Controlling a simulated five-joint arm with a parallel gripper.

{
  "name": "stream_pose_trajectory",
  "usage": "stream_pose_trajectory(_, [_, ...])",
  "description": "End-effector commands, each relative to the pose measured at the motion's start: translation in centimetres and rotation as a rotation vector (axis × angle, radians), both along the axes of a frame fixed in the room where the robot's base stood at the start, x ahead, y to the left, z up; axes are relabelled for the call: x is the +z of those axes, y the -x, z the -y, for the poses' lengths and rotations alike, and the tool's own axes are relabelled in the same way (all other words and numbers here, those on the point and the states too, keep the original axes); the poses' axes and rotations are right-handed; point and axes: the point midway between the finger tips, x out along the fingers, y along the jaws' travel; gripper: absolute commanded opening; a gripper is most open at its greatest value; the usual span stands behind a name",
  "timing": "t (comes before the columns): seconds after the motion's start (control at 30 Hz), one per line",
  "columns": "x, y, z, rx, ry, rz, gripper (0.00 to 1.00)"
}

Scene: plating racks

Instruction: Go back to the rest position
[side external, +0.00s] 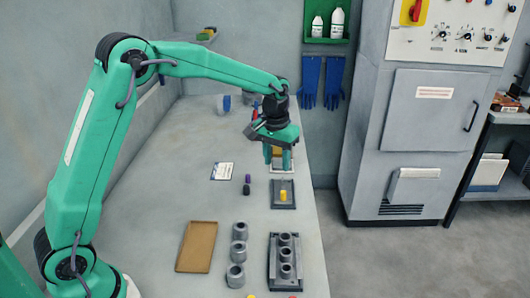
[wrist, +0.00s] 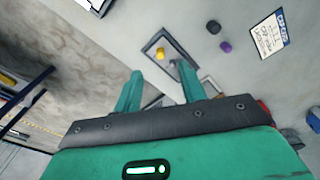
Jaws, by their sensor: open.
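My gripper (side external: 277,160) is high over the back part of the grey bench, fingers pointing down, open with nothing between them. In the wrist view its two green fingers (wrist: 157,75) are apart. A tray (side external: 275,168) lies below and behind the fingers, partly hidden by them. A yellow peg (side external: 283,195) stands on a dark-rimmed tray (side external: 292,206) in front of the gripper, clear of the fingers; it also shows in the wrist view (wrist: 160,53). The rest position itself is not marked in view.
A purple piece (side external: 247,178) and a dark piece (side external: 246,190) stand left of the yellow peg, near a printed card (side external: 222,171). Nearer are a brown tray (side external: 190,262), loose grey cups (side external: 238,250) and a rack (side external: 272,270) holding grey cups. A grey cabinet (side external: 430,120) stands right.

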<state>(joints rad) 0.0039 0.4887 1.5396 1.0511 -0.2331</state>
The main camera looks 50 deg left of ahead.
Motion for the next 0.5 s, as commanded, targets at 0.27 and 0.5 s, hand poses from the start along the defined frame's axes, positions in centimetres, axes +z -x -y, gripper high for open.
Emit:
stream_pose_trajectory(0.27, [5.0, 4.4, -0.1, -0.037, -0.003, 0.075, 0.41])
stream_pose_trajectory(0.5, [8.1, 8.5, -0.1, -0.070, -0.008, 0.137, 0.41])
